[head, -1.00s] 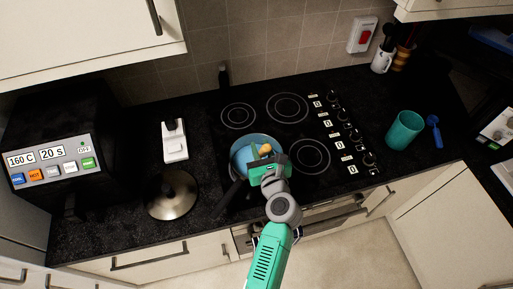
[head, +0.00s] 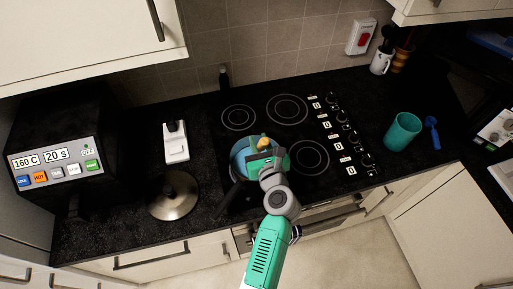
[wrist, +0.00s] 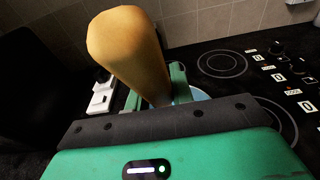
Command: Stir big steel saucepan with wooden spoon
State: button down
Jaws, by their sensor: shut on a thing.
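A saucepan (head: 236,154), blue inside in the head view, sits on the front left of the hob, its dark handle toward the lower left. My gripper (head: 260,155) is over the pan's right side, shut on the wooden spoon (head: 263,141). The spoon's thick, rounded handle end also shows large in the wrist view (wrist: 130,50), rising from between my gripper's fingers (wrist: 178,90). The spoon's lower end is hidden by the gripper, so I cannot tell whether it touches the pan's bottom. Only a sliver of the pan's rim shows in the wrist view (wrist: 199,94).
A round lid (head: 174,195) lies on the counter left of the hob (head: 284,130). A white device (head: 175,142) stands behind it, and a dark machine (head: 60,165) is further left. A teal cup (head: 402,131) and blue spoon (head: 432,132) are at right. The other rings are clear.

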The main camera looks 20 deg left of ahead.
aim_at(266, 146)
jog(key=shift+s+d+r, duration=0.25)
jog(key=shift+s+r, duration=0.05)
jog(key=shift+r, duration=0.65)
jog(key=shift+s+d+r, duration=0.25)
jog(key=shift+s+r, duration=0.1)
jog(key=shift+r, duration=0.6)
jog(key=shift+s+d+r, duration=0.25)
jog(key=shift+s+r, duration=0.05)
jog(key=shift+r, duration=0.65)
jog(key=shift+r, duration=2.5)
